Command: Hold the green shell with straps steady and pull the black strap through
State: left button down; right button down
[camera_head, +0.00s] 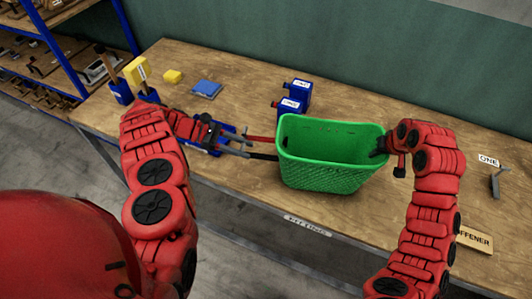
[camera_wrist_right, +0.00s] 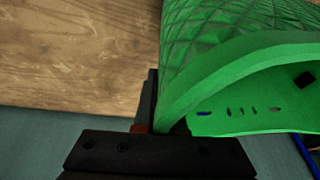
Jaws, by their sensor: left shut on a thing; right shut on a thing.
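The green shell (camera_head: 325,173) stands upright on the workbench, its open top facing up. A red strap (camera_head: 263,139) and a black strap (camera_head: 264,156) come out of its left side. My left gripper (camera_head: 248,148) is shut at the left ends of the straps, apparently on the black strap; the exact contact is too small to see. My right gripper (camera_head: 379,150) is shut on the shell's right rim. In the right wrist view the shell's rim (camera_wrist_right: 215,75) runs into the jaws of that gripper (camera_wrist_right: 158,125), with slots visible in the far wall.
Two blue boxes (camera_head: 297,92) stand right behind the shell. A blue tray (camera_head: 230,129) lies beneath my left gripper. A grey hook (camera_head: 496,184) stands at the right. The bench (camera_head: 420,112) is clear behind my right gripper.

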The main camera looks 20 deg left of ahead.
pick_arm(q)
jog(key=shift+a, duration=0.3)
pick_arm(e)
jog(key=shift+d, duration=0.1)
pick_arm(q)
jog(key=shift+c, duration=1.7)
grip_release()
jog(key=v, duration=0.7)
jog(key=shift+a, duration=0.25)
jog(key=shift+s+r, duration=0.1)
pick_arm(e)
jog(key=c, duration=0.9)
grip_release()
jog(key=shift+r, duration=0.15)
